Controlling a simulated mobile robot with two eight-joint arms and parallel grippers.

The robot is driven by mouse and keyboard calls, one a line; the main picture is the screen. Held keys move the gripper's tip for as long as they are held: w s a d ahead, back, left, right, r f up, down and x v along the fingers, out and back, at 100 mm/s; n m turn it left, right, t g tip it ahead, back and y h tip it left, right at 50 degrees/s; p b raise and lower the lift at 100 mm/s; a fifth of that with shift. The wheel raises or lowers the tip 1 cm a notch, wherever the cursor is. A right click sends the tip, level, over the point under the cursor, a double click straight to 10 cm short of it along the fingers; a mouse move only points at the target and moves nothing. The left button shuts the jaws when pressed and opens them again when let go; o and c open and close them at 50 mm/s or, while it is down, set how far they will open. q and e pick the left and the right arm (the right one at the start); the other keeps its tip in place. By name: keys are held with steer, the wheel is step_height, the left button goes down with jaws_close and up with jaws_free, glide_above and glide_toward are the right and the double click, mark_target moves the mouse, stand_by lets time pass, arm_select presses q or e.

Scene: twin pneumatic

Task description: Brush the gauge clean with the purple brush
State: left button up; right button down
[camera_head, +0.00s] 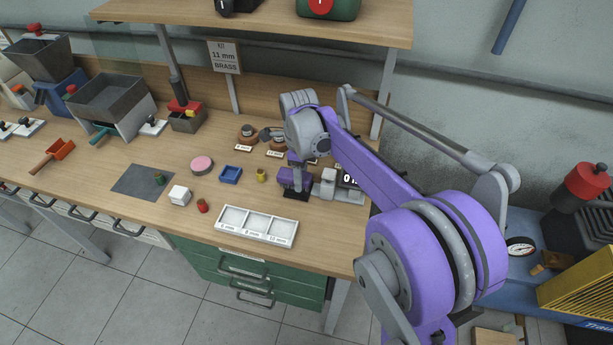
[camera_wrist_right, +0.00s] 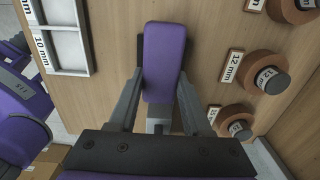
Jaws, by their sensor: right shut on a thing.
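In the head view my right gripper (camera_head: 302,172) is low over the right part of the bench. It is shut on the purple brush (camera_head: 286,178), whose purple body sticks out to its left. In the right wrist view the brush (camera_wrist_right: 163,55) lies between the two grey fingers of the gripper (camera_wrist_right: 160,88). A grey device with a lit display (camera_head: 350,181), which looks like the gauge, stands just right of the gripper, partly hidden by my arm. I cannot tell whether the brush touches it. My left gripper is not in view.
A white compartment tray (camera_head: 257,239) lies at the bench's front edge. Labelled round posts (camera_head: 248,134) stand behind the gripper. A blue tray (camera_head: 230,174), pink disc (camera_head: 202,165) and white block (camera_head: 180,195) lie further left. A shelf (camera_head: 270,25) overhangs the back.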

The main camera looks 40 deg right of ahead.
mark_target(290, 172)
steer(key=shift+w+a, duration=1)
steer(key=shift+w, duration=0.3)
steer(key=shift+d+f, duration=0.1)
steer(key=shift+s, duration=0.2)
steer(key=shift+s+d, duration=0.7)
steer(key=shift+d, duration=0.1)
steer(key=shift+s+d, duration=0.25)
steer(key=shift+s, duration=0.05)
steer(key=shift+s+d, duration=0.35)
steer(key=shift+s, duration=0.1)
steer(key=shift+s+d+r, duration=0.2)
steer(key=shift+s+d, duration=0.6)
steer(key=shift+s, duration=0.05)
steer(key=shift+w+a, duration=0.15)
